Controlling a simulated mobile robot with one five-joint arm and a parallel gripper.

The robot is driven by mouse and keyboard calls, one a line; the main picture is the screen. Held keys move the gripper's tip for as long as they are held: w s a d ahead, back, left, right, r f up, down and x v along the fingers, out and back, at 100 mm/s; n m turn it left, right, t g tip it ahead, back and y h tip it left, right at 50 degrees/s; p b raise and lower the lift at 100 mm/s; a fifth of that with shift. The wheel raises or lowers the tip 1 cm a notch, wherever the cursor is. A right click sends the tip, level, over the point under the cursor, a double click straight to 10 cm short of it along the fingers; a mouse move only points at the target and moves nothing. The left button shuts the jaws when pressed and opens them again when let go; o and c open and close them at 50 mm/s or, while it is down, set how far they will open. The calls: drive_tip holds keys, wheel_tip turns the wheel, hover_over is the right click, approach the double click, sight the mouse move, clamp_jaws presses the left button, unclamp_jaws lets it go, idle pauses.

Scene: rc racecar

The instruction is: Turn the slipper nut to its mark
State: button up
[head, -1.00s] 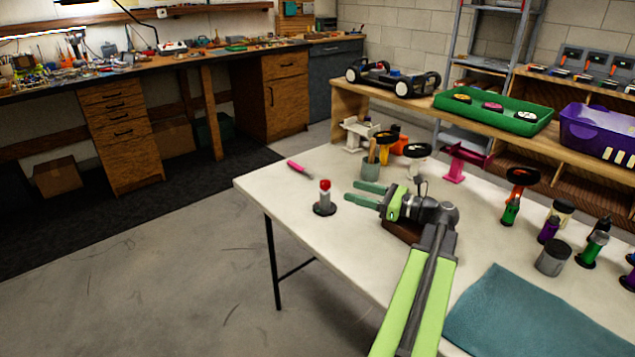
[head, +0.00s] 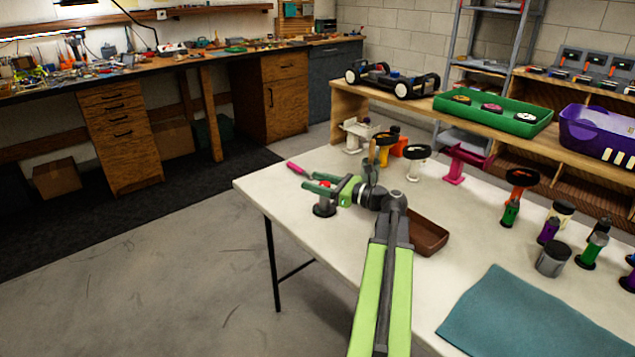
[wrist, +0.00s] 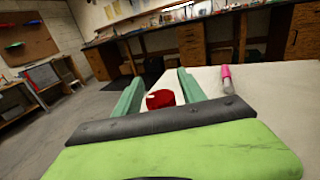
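The slipper nut appears to be the red knob (head: 326,184) on top of a short grey post with a round dark base (head: 324,210) on the white table. In the wrist view the red nut (wrist: 160,99) sits between the two green fingers, with a small pale spot on its top left. My gripper (head: 311,181) is open, with one finger on each side of the nut. It also shows open in the wrist view (wrist: 160,76). A gap shows beside each finger, so I see no grip. I cannot make out the mark.
A pink-handled tool (head: 297,168) lies just beyond the post. A brown tray (head: 430,238) is right of my wrist. A teal mat (head: 520,315) covers the near right. The table's left edge is close.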

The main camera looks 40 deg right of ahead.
clamp_jaws()
drive_tip(key=shift+a+h, duration=0.1)
drive_tip(key=shift+h, duration=0.2)
drive_tip(key=shift+m+h, duration=0.3)
drive_tip(key=shift+m, duration=0.1)
drive_tip(key=shift+d, duration=0.2)
drive_tip(key=shift+o, duration=0.9)
unclamp_jaws()
drive_tip(key=v, duration=1.7)
drive_tip(key=shift+s+a+f, duration=0.15)
drive_tip(key=shift+s+f, duration=0.05)
